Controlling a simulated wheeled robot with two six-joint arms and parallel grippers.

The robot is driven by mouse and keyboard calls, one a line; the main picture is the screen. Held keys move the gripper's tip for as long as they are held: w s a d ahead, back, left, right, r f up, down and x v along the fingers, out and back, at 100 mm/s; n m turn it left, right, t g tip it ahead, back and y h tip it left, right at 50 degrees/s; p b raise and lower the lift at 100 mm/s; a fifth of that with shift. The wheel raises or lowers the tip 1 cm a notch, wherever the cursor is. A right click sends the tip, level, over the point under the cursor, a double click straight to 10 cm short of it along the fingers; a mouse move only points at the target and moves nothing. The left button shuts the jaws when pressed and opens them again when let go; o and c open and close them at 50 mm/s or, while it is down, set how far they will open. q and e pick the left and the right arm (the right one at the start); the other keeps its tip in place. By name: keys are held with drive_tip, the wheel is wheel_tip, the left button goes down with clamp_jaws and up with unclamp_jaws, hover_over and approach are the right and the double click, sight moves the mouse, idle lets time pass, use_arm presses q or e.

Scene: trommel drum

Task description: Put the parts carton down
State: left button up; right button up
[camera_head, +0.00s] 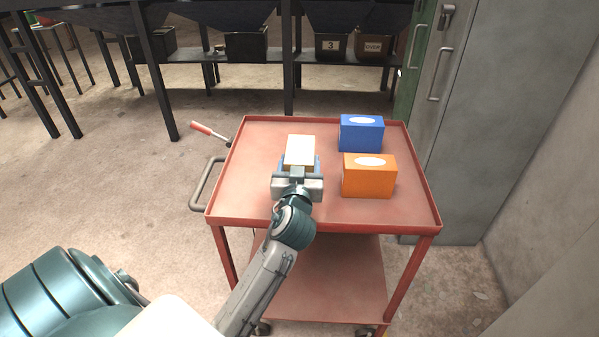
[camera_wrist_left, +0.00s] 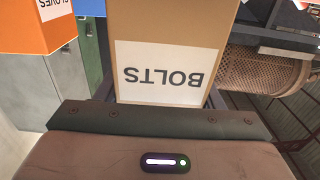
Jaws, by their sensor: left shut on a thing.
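The parts carton (camera_head: 300,150) is a small tan box with a pale top, over the left half of the red cart's top in the head view. In the left wrist view the carton (camera_wrist_left: 170,25) fills the upper middle, with a white label reading BOLTS upside down. My left gripper (camera_head: 298,172) is shut on the carton from its near side. The gripper hides the carton's lower part in the head view, so I cannot tell whether its base touches the cart top. My right gripper is not in view.
The red cart (camera_head: 245,190) has a raised rim. A blue box (camera_head: 361,136) and an orange box (camera_head: 368,178) stand right of the carton. The cart top left of the carton is clear. A red-handled lever (camera_head: 203,128) and grey cabinets (camera_head: 465,150) are nearby.

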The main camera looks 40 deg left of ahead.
use_arm(q)
drive_tip(key=shift+s+f, duration=0.1)
drive_tip(key=shift+f, duration=1.4)
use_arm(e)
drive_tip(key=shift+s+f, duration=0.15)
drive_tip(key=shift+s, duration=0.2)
use_arm(q)
drive_tip(key=o, duration=0.8)
drive_tip(key=shift+f, duration=0.1)
drive_tip(key=o, duration=0.4)
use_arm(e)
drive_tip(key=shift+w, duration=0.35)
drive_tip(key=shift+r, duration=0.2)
use_arm(q)
drive_tip(key=shift+s+d, duration=0.1)
drive_tip(key=shift+s, duration=0.05)
drive_tip(key=b+v, duration=0.1)
drive_tip(key=v, duration=0.4)
drive_tip(key=shift+s+d, duration=0.15)
drive_tip(key=shift+s, duration=0.15)
drive_tip(key=shift+b+v, duration=0.3)
drive_tip(key=shift+v, duration=0.45)
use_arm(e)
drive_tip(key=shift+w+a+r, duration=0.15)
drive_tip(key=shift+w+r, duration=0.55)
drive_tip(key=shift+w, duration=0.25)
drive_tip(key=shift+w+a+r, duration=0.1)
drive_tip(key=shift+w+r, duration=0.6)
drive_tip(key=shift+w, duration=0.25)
